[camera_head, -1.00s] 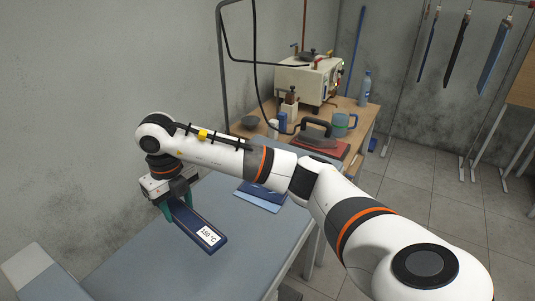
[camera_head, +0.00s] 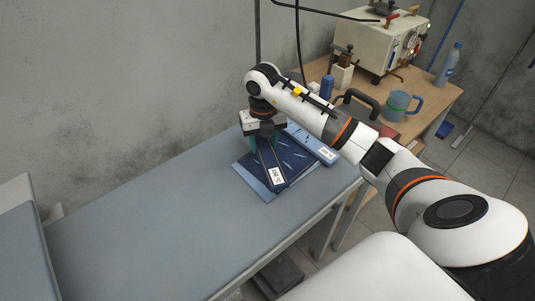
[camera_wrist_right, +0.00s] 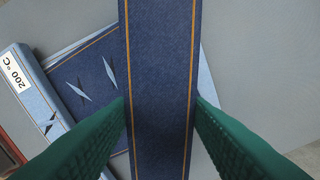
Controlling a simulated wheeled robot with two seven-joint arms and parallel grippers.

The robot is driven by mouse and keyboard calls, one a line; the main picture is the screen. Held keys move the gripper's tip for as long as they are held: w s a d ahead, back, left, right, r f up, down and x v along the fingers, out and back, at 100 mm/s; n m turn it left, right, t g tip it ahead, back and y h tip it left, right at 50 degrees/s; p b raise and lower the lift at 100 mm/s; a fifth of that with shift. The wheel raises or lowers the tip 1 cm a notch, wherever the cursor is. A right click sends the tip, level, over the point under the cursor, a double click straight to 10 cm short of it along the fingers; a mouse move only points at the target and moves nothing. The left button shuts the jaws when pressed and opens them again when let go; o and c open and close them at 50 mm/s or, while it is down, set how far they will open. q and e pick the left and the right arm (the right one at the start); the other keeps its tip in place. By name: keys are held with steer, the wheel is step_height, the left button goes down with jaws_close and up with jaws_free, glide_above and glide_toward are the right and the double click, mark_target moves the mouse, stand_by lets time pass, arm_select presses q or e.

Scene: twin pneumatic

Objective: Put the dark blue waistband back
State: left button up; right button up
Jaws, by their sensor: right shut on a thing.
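The dark blue waistband (camera_head: 267,160) is a long flat strip with a white temperature tag at its near end. My right gripper (camera_head: 262,145) is shut on it. In the right wrist view the waistband (camera_wrist_right: 160,80), with yellow stitching along both edges, runs between the green fingers (camera_wrist_right: 162,125). It lies over or just above a dark blue cloth panel with slits (camera_head: 297,160); I cannot tell whether they touch. A light blue piece (camera_head: 252,180) shows under the panel. My left gripper is not in view.
A light blue strip tagged 200 °C (camera_wrist_right: 35,95) lies beside the panel. Beyond are an iron (camera_head: 357,105), a blue mug (camera_head: 401,106), a bottle (camera_head: 447,65) and a boxy machine (camera_head: 375,45) on a wooden table. The grey table (camera_head: 150,240) is clear at left.

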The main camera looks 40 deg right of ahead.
mark_target(264, 146)
step_height(264, 146, down, 2)
steer(key=shift+f, duration=0.1)
step_height(264, 146, down, 4)
steer(key=shift+r+p, duration=0.1)
steer(key=shift+p, duration=0.5)
steer(key=shift+d+f, duration=0.1)
steer(key=shift+f, duration=0.15)
steer(key=o, duration=1)
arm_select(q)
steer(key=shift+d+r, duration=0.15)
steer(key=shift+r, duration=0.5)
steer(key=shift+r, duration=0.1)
arm_select(e)
steer(key=shift+r, duration=0.1)
step_height(264, 146, up, 11)
steer(key=b, duration=0.3)
steer(key=shift+r, duration=0.55)
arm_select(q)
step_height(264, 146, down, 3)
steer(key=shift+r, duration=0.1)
